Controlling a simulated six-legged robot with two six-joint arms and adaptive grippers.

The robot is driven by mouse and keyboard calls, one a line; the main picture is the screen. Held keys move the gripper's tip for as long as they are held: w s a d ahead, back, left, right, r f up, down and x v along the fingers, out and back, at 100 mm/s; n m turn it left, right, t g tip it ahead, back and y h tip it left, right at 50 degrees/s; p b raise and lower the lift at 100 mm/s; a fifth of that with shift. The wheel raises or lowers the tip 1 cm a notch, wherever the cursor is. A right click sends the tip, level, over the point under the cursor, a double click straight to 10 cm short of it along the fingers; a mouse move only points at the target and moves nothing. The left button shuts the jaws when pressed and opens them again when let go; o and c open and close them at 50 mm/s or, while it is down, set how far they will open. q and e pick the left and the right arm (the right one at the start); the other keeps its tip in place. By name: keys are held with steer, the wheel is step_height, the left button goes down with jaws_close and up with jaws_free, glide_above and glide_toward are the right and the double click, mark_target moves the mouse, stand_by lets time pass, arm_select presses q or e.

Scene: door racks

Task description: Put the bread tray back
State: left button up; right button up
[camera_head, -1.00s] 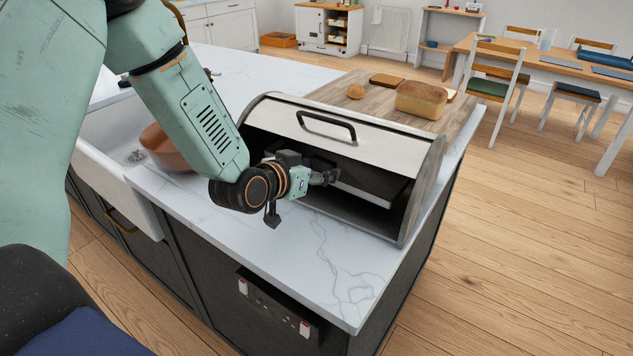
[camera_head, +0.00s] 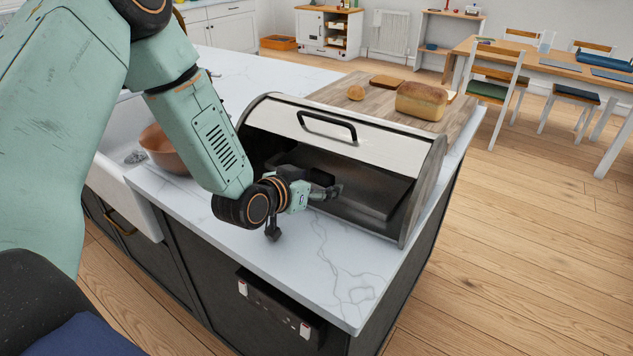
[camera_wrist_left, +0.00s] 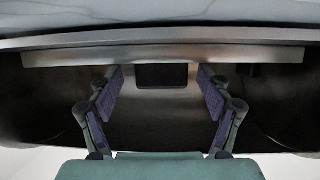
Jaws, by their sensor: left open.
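The bread box (camera_head: 425,185) stands on the marble counter, a pale lid (camera_head: 385,142) with a black handle over its open front. A dark grey flat panel, which looks like the bread tray (camera_head: 372,200), lies inside it. Its exact seating is hard to tell in the shadow. My left gripper (camera_head: 330,192) is at the box's opening, in front of the panel. In the left wrist view my left gripper (camera_wrist_left: 160,85) has its two fingers spread, with nothing held between them. A dark rectangular patch (camera_wrist_left: 162,75) shows beyond the fingers. My right gripper is not visible.
A wooden board (camera_head: 345,88) behind the box holds a loaf (camera_head: 420,100), a roll (camera_head: 355,92) and flat bread (camera_head: 387,80). A brown bowl (camera_head: 165,148) stands left by the sink. The counter (camera_head: 330,265) in front is clear.

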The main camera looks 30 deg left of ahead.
arm_select(q)
steer(key=shift+w+r, duration=0.1)
steer(key=shift+s+a+r, duration=0.1)
steer(key=shift+s, duration=0.1)
steer(key=p+v, duration=0.2)
steer(key=v, duration=0.5)
steer(key=shift+r, duration=0.1)
steer(key=shift+p+v, duration=0.8)
steer(key=shift+v, duration=0.3)
steer(key=shift+p+v, duration=0.7)
steer(key=shift+v, duration=0.3)
steer(key=shift+s, duration=0.15)
steer(key=shift+c, duration=0.2)
